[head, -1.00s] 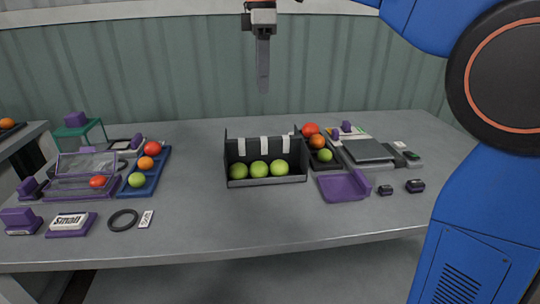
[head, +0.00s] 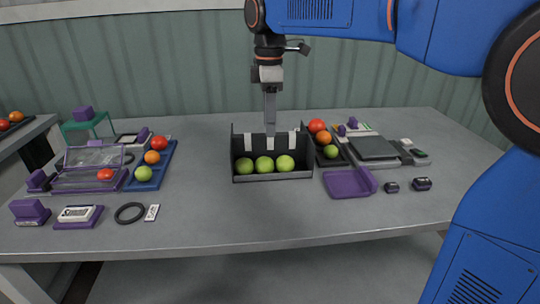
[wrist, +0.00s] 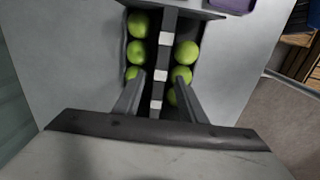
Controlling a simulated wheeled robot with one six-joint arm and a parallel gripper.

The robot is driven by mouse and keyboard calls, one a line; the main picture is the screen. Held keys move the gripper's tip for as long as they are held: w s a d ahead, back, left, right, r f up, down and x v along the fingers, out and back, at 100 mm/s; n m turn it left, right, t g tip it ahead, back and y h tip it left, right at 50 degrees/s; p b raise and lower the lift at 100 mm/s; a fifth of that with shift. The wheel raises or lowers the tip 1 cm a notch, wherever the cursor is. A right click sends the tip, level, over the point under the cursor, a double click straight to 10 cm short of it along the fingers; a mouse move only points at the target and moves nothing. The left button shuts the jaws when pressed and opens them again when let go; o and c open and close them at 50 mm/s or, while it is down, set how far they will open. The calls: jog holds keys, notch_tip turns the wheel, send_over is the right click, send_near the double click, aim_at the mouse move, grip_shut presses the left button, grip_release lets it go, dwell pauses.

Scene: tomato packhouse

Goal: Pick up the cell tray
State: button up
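A dark tray (head: 272,177) with green tomatoes stands near the middle of the table; I take it as the cell tray. In the wrist view an upright dark divider (wrist: 167,55) with white patches runs along its middle, with several green tomatoes on both sides. My gripper (head: 270,130) points down at the divider's top in the head view. In the wrist view my gripper (wrist: 160,76) is open, one finger on each side of the divider, with gaps visible. My gripper and its mount hide the tray's near end there.
A blue tray (head: 167,170) with three tomatoes and a clear purple-edged box (head: 75,180) are on the left. A black tray of tomatoes (head: 340,161), a purple scoop-like tray (head: 346,184) and a grey scale (head: 373,148) are close on the right.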

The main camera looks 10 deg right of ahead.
aim_at(270, 149)
jog(key=shift+d+f, duration=0.1)
jog(key=shift+f, duration=2.25)
jog(key=shift+c, duration=0.4)
grip_shut()
